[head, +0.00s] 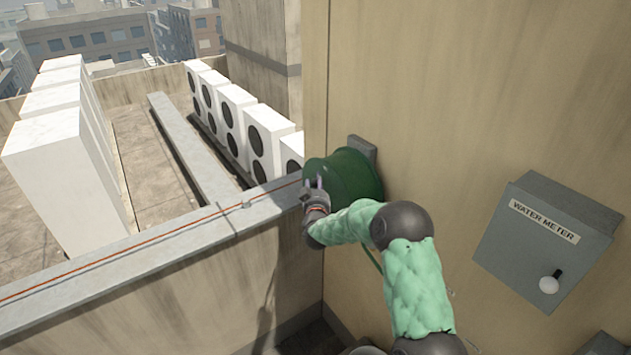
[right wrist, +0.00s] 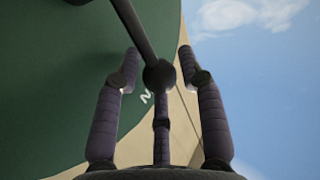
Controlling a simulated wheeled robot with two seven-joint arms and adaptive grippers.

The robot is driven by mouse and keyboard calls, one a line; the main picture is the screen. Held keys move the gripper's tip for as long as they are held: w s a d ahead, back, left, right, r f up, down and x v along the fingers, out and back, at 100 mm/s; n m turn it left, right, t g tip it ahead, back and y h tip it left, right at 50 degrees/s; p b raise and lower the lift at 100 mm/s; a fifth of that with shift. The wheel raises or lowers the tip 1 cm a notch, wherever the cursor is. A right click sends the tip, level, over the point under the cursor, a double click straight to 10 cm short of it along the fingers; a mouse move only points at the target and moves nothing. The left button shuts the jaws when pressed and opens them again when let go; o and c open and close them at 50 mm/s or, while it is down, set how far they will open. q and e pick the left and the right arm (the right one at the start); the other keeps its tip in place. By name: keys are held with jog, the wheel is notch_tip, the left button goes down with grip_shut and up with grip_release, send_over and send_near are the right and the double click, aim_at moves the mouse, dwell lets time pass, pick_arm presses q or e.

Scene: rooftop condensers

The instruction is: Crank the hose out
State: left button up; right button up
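A green hose reel (head: 352,172) is mounted on the beige wall at a grey bracket. A thin green hose (head: 373,260) hangs below it, partly hidden by my right arm. My right gripper (head: 314,183) is at the reel's outer face. In the right wrist view, the reel's green disc (right wrist: 60,90) fills the left, and a dark crank arm (right wrist: 137,32) ends in a round knob (right wrist: 160,76). My right gripper (right wrist: 158,60) has its fingers spread on both sides of the knob, with visible gaps. My left gripper is not in view.
A grey water meter box (head: 545,240) with a pale knob is on the wall to the right. A parapet (head: 120,262) with an orange line along its top runs left from the reel. White condensers (head: 235,115) stand on the roof beyond.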

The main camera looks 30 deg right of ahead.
jog(key=shift+w+d, duration=0.1)
jog(key=shift+w, duration=0.15)
grip_shut()
